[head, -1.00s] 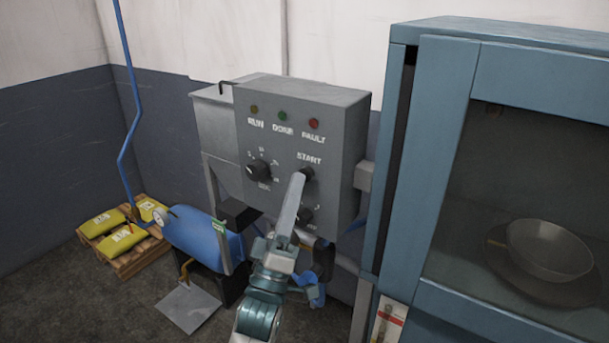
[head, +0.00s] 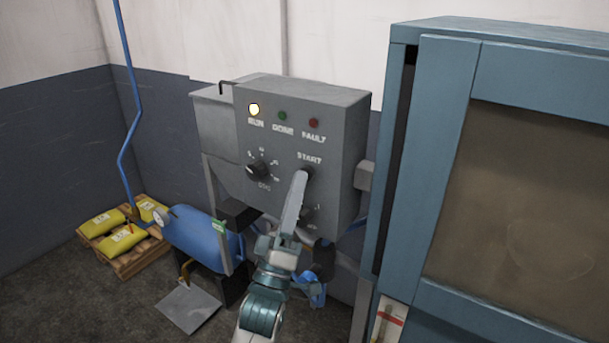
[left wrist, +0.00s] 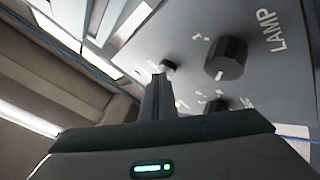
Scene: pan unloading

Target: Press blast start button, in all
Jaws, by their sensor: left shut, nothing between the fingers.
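The grey control box (head: 345,130) hangs in the middle of the head view. The START button (head: 307,173) is on its right side, under the START label, and is mostly covered by my left gripper (head: 300,174). That gripper is shut and empty, with its fingertips at the button. In the left wrist view the fingertips (left wrist: 160,78) are close to the button (left wrist: 168,68); touching or just apart cannot be told. The DONE lamp (head: 282,115) and FAULT lamp (head: 313,123) are dark. My right gripper is not in view.
A blue cabinet (head: 442,160) stands close on the right; its window (head: 480,200) is hazy brown, with a pan faintly visible. A knob (head: 257,169) is left of the button. A blue tank (head: 200,240) and yellow bags (head: 122,240) on a pallet are at left.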

